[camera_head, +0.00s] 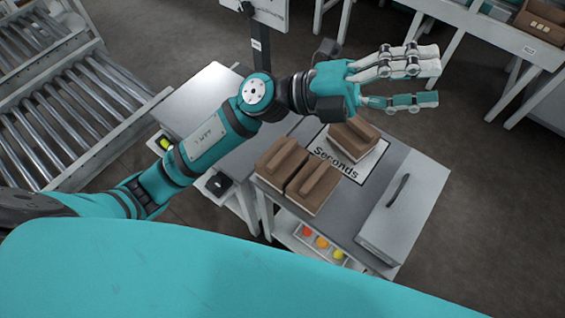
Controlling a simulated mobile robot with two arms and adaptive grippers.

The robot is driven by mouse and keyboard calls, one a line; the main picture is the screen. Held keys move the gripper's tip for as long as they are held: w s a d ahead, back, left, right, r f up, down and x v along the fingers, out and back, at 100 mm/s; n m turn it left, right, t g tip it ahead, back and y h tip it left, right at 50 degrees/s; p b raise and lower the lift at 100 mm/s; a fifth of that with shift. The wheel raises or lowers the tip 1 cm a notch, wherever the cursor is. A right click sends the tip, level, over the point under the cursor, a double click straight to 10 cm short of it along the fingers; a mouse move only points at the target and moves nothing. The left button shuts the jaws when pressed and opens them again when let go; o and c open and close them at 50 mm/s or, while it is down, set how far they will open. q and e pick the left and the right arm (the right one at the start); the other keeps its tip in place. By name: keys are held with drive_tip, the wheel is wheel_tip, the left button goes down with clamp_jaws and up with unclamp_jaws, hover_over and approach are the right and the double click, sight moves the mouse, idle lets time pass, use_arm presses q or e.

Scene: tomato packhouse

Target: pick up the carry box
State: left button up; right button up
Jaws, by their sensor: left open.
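A light grey box (418,205) with a dark bar handle (398,190) on its top sits at the right end of the grey table; it fits the carry box best. My left gripper (436,80) is open and empty, its fingers pointing right. In the picture it is above the table's far side, well up from the grey box and apart from it. My right gripper is not in view.
Two brown lidded boxes (283,160) (312,186) stand side by side on the table (385,168). A third brown box (352,140) stands on a white "Seconds" sheet (340,167). Below is a tray of coloured fruit (321,242). Roller conveyors (85,110) are left.

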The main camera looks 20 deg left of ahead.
use_arm(q)
wheel_tip(320, 180, down, 4)
drive_tip(key=s+d+m+g+y, duration=0.2)
drive_tip(key=s+m+g+y, duration=0.1)
drive_tip(key=m+g, duration=0.1)
drive_tip(key=m+t+y, duration=0.1)
drive_tip(key=t+y, duration=0.1)
drive_tip(key=y, duration=1.7)
hover_over(283, 152)
wheel_tip(283, 152, down, 14)
drive_tip(key=f, duration=1.1)
drive_tip(key=shift+s+p, duration=0.3)
drive_tip(key=shift+p, duration=0.05)
drive_tip(key=shift+w+f+p, duration=0.2)
drive_tip(key=shift+f+p, duration=0.4)
drive_tip(key=shift+f, duration=2.5)
clamp_jaws()
